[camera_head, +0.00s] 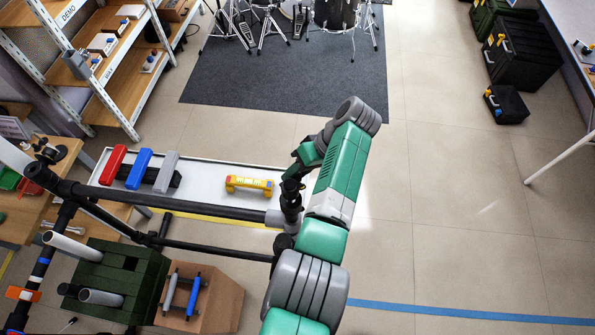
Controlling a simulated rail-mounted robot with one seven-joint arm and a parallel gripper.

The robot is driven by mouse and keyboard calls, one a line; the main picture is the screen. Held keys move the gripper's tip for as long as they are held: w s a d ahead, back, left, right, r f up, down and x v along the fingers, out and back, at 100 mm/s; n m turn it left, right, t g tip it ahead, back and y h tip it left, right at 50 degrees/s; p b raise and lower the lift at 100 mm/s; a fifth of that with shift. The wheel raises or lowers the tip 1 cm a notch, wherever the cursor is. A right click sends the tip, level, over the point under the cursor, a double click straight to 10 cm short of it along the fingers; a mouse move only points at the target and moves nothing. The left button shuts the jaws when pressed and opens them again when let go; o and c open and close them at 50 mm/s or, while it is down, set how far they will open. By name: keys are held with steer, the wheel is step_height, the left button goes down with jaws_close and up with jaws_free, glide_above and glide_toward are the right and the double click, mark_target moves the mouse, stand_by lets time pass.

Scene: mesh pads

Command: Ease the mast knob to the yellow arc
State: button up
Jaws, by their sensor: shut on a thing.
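My green and grey arm rises from the bottom centre and bends back down to my gripper (292,186), which is dark and seen from above. My gripper is at the right end of a black horizontal tube (190,206) with a grey collar (276,218). It is shut on a small dark part there, which appears to be the mast knob (291,207). The fingers and arm cover most of the knob, so its angle cannot be told. I cannot make out a yellow arc beside it.
A white tray table (215,207) behind the tube holds red (113,164), blue (139,168) and grey (166,171) bars and a yellow handled piece (249,185). A green block (118,262) and a wooden block (222,302) stand front left.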

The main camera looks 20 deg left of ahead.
steer(key=o, duration=1)
steer(key=v, duration=0.8)
steer(key=shift+b, duration=0.45)
